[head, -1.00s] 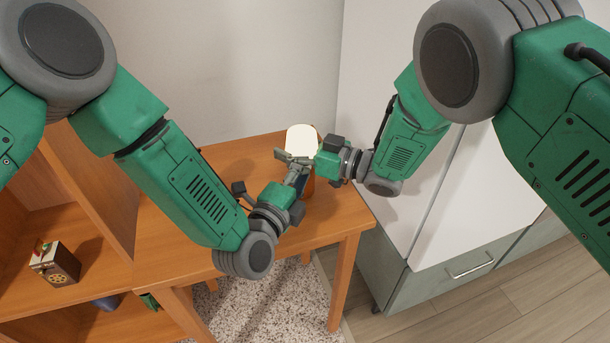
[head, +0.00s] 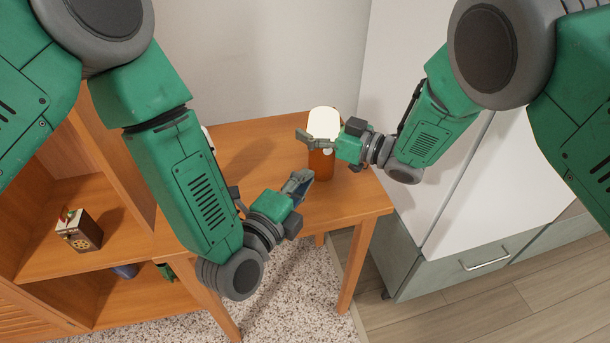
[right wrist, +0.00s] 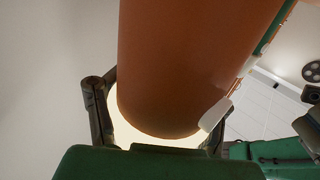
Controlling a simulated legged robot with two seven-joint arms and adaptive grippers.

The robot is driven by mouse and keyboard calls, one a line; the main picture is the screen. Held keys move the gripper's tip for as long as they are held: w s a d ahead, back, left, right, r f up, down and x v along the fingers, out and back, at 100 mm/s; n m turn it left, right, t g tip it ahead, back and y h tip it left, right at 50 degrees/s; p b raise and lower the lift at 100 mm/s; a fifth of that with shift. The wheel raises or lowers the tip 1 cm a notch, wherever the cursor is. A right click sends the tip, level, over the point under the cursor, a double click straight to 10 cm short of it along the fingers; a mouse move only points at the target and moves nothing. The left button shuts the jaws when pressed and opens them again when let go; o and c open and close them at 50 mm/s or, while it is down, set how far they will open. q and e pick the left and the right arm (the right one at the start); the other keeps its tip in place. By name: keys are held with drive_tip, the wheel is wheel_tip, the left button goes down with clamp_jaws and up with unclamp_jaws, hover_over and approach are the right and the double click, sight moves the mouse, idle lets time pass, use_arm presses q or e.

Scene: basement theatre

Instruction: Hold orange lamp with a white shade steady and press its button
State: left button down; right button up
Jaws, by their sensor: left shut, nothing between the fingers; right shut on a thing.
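The lamp (head: 321,165) stands at the right end of the wooden table, with an orange body and a bright white shade (head: 323,120). My right gripper (head: 308,140) is shut on the lamp near the join of shade and body. In the right wrist view, the orange body (right wrist: 190,60) fills the middle, with the fingers (right wrist: 158,105) to either side and the bright shade behind. A small white part (right wrist: 217,113) shows beside the body; I cannot tell whether it is the button. My left gripper (head: 300,183) is shut and empty, in front of the lamp and apart from it.
A wooden shelf unit on the left holds a small decorated box (head: 80,230). A white and grey-green cabinet (head: 470,200) stands close on the right. A speckled rug (head: 290,290) lies below.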

idle(0.3)
drive_tip(key=o, duration=1.7)
drive_tip(key=shift+d, duration=0.1)
